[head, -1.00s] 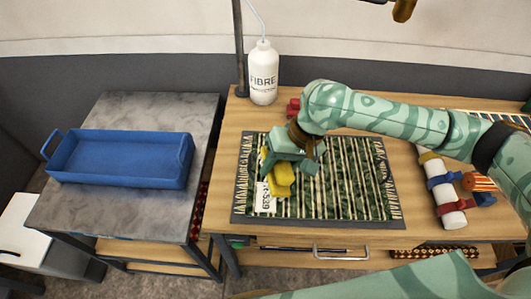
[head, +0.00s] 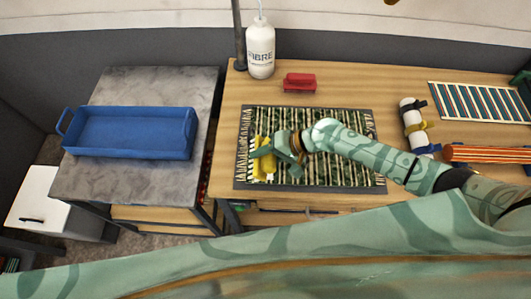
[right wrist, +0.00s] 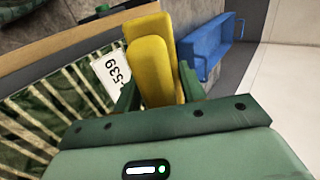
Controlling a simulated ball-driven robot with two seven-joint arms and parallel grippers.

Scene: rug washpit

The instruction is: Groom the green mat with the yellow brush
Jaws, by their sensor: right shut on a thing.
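The green mat (head: 338,174), striped with cream and dark-edged, lies flat on the wooden bench. My right gripper (head: 271,157) is over the mat's left part, shut on the yellow brush (head: 263,172). The brush is at the mat's left end, partly covered by the gripper; I cannot tell whether its bristles touch the mat. In the right wrist view the yellow brush (right wrist: 150,62) sits between the fingers, beside a white label (right wrist: 111,72) reading 539. My left gripper is not in view.
A red brush (head: 299,83) and a white bottle (head: 260,50) stand behind the mat. A blue tray (head: 125,135) is on the grey table (head: 180,83) at left, across a gap.

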